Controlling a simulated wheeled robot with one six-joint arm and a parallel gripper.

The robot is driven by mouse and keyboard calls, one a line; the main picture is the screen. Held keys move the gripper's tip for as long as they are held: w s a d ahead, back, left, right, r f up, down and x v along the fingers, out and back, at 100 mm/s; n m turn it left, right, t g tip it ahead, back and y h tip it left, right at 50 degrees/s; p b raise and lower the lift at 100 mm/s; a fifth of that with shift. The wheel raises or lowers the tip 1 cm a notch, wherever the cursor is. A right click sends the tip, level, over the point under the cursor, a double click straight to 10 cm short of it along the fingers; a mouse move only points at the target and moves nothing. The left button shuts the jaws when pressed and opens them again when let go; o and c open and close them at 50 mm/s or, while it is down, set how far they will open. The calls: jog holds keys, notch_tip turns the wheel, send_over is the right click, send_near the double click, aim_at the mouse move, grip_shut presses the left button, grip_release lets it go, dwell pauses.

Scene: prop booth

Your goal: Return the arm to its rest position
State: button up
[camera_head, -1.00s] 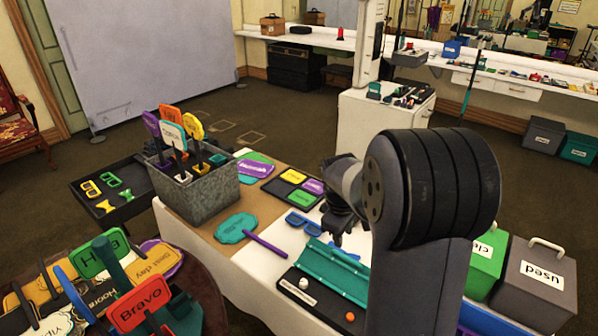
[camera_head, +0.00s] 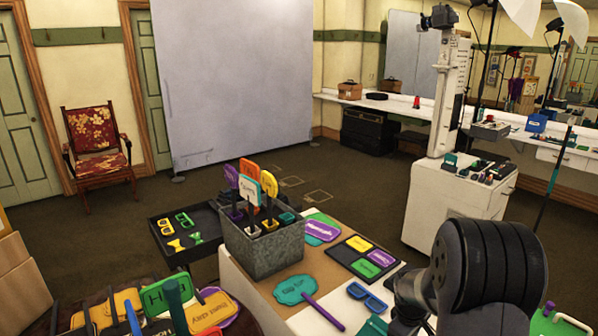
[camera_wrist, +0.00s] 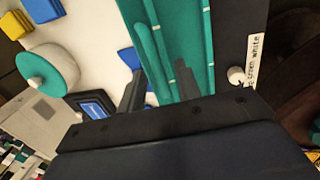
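My arm (camera_head: 490,265) stands bent at the lower right of the head view, over the right part of the prop table. In the wrist view my gripper (camera_wrist: 160,68) has its two dark fingers apart with nothing between them. The fingers point at a teal ridged holder (camera_wrist: 172,30) that lies beyond them. In the head view the gripper is mostly hidden behind the arm and cut by the lower edge.
A grey metal bin (camera_head: 262,248) of sign paddles stands on the prop table. A teal paddle (camera_head: 295,290), blue glasses (camera_head: 367,297) and a black tray (camera_head: 345,258) lie near the arm. A white cabinet (camera_head: 455,210) stands behind.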

notch_tip(320, 180, up, 11)
jog(key=s+a, duration=0.2)
jog(key=d+f, duration=0.1)
jog(key=f, duration=0.2)
jog(key=w+f, duration=0.1)
jog(key=f, duration=0.3)
jog(key=w+d+f, duration=0.1)
jog(key=f, duration=0.3)
jog(key=shift+w+d+f+p, duration=0.1)
jog(key=shift+w+d+p, duration=0.1)
jog(key=shift+d+p, duration=0.1)
jog(key=shift+w+d+f, duration=0.15)
jog(key=shift+d, duration=0.05)
jog(key=shift+w+d+f+y+p, duration=0.2)
jog(key=shift+f+y+p, duration=0.1)
jog(key=shift+p, duration=0.1)
jog(key=shift+s+a, duration=0.1)
